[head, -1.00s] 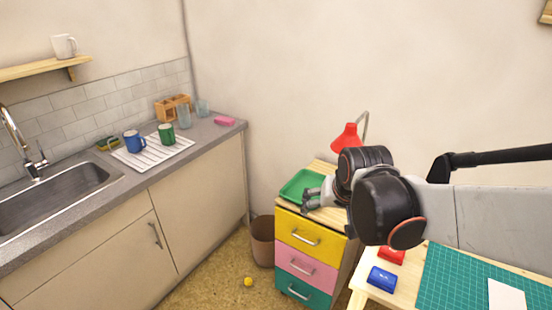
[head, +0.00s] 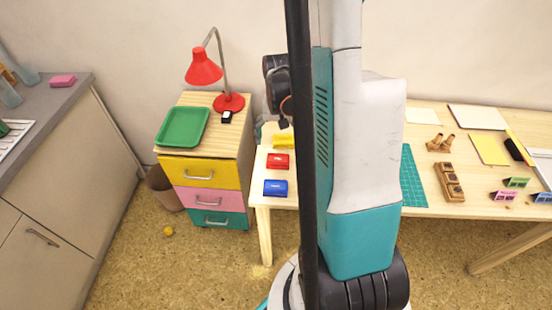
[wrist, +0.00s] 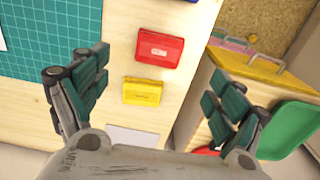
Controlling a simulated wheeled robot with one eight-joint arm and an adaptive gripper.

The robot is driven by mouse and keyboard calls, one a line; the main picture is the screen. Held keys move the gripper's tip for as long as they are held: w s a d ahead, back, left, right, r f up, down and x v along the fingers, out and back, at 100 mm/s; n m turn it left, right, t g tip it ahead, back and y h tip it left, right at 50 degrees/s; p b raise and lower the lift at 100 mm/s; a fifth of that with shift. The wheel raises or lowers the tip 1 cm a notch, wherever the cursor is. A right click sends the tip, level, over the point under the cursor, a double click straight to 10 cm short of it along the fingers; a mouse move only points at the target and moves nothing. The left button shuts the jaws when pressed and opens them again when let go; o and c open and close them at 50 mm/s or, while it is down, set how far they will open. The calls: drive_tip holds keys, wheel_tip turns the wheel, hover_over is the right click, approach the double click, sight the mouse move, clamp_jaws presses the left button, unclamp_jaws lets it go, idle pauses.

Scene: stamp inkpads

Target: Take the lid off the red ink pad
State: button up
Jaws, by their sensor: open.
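The red ink pad (head: 278,160) lies on the left end of the wooden table (head: 264,220), between a yellow ink pad (head: 283,142) and a blue ink pad (head: 275,188). It looks closed, with a small label on its red top. In the wrist view the red ink pad (wrist: 160,48) is near the top middle, with the yellow ink pad (wrist: 142,92) below it. My gripper (wrist: 158,72) is open and empty, its fingers spread either side of the yellow pad in that picture, apart from the pads. In the head view my arm hides the fingers.
A drawer cabinet (head: 203,192) with a green tray (head: 183,127) and red lamp (head: 204,68) stands left of the table. A green cutting mat (wrist: 50,30) lies beside the pads. Wooden stamps (head: 449,182) and paper lie farther right.

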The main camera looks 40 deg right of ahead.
drive_tip(key=b, duration=0.1)
hover_over(278, 160)
wheel_tip(278, 160, down, 5)
drive_tip(key=shift+a+f, duration=0.1)
drive_tip(key=shift+a, duration=0.05)
drive_tip(key=f+b, duration=0.1)
drive_tip(key=f, duration=0.1)
drive_tip(key=f+b, duration=0.2)
drive_tip(key=f, duration=0.1)
drive_tip(key=shift+w+d, duration=0.1)
drive_tip(key=shift+d, duration=0.1)
drive_tip(key=c, duration=0.9)
